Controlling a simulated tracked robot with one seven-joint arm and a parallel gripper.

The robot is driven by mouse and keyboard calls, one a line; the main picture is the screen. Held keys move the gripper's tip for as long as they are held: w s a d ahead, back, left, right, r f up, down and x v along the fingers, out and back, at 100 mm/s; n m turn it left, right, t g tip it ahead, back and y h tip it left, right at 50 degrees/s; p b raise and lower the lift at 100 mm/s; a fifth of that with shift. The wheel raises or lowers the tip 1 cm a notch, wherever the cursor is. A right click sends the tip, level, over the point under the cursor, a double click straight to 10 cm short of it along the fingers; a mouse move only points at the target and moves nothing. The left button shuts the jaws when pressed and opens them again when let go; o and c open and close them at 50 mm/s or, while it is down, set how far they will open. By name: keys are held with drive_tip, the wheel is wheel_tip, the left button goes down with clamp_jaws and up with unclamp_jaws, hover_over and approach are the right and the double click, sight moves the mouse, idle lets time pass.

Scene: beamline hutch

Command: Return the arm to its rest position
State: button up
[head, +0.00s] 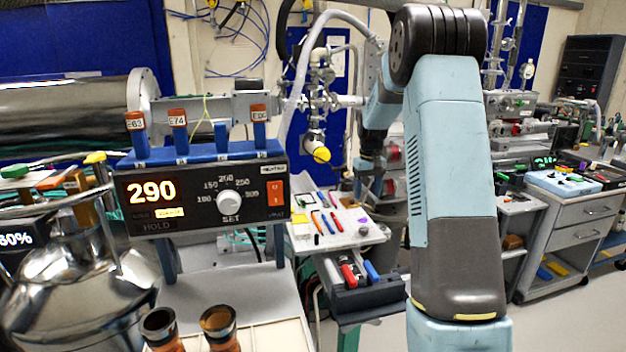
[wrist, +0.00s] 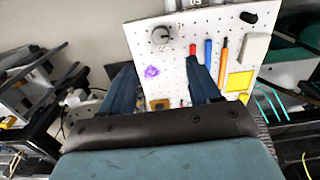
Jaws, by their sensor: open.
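My arm (head: 455,170) rises in the right half of the head view, bends at a dark joint at the top, and its far end hangs down behind the temperature controller's right side. My gripper (wrist: 160,64) shows in the wrist view with two dark blue fingers spread apart and nothing between them. In the head view the gripper end is small and partly lost against the background. Below the fingers in the wrist view is a white pegboard panel (wrist: 215,28) with pens, a knob and a purple mark; I see no contact with it.
A steel vessel (head: 70,300) stands at the lower left. A tool cart (head: 345,218) with pens stands beyond the controller. A grey drawer cabinet (head: 575,235) is at right, with clear floor before it.

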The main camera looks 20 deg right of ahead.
drive_tip(key=s+a+r+t, duration=0.1)
drive_tip(key=s+a+r, duration=0.4)
drive_tip(key=s+r, duration=0.35)
drive_tip(key=s+a+r+t, duration=0.2)
drive_tip(key=s+a+r, duration=0.3)
drive_tip(key=s+r, duration=0.3)
drive_tip(key=s+a+t, duration=0.1)
drive_tip(key=s+a, duration=0.2)
drive_tip(key=s, duration=0.9)
drive_tip(key=s+a+t, duration=0.1)
drive_tip(key=s+a, duration=0.2)
drive_tip(key=s, duration=0.9)
drive_tip(key=shift+a+f+t, duration=0.3)
drive_tip(key=shift+a, duration=0.05)
